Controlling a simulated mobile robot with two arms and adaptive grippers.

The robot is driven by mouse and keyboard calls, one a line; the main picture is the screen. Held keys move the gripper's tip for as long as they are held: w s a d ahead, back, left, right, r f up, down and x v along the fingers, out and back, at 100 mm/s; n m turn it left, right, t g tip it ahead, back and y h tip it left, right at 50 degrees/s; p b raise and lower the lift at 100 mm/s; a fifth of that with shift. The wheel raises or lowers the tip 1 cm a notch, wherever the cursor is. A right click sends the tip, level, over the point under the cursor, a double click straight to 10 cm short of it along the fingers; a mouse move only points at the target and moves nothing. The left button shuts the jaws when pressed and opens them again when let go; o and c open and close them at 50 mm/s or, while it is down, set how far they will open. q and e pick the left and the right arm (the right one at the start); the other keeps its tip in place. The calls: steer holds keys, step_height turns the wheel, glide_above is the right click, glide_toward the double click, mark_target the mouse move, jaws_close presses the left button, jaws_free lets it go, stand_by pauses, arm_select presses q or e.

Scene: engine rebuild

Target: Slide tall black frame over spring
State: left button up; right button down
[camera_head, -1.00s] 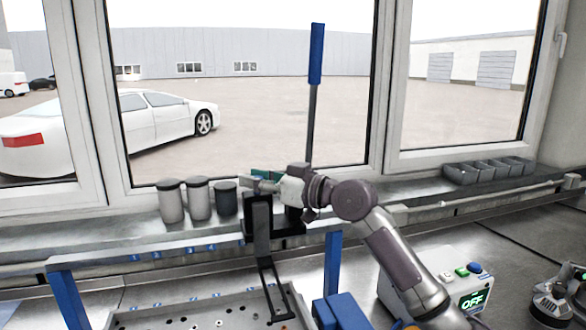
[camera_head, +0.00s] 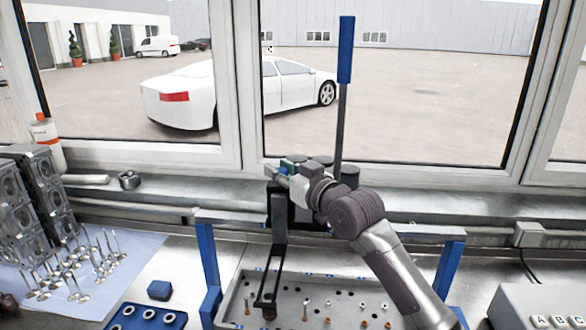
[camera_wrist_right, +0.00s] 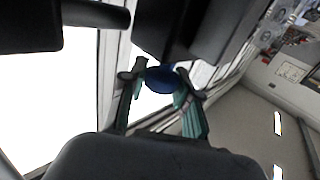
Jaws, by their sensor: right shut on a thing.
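My right gripper (camera_head: 287,170) is at the frame's top, shut on a blue knob, which shows between the green fingers in the right wrist view (camera_wrist_right: 160,79). A small brownish piece (camera_head: 269,314) shows at the loop's lower end; I cannot tell if it is the spring or whether the loop surrounds it. My left gripper is not in view.
A long lever with a blue handle (camera_head: 344,50) rises right of the frame. Blue posts (camera_head: 208,255) flank the tray, which holds several small upright pieces. Loose valves (camera_head: 80,265) lie on a light sheet at left, near grey engine parts (camera_head: 30,200).

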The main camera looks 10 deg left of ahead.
steer(key=c, duration=0.8)
jaws_free()
step_height(320, 180, up, 10)
steer(key=shift+f, duration=0.1)
steer(key=shift+r, duration=0.2)
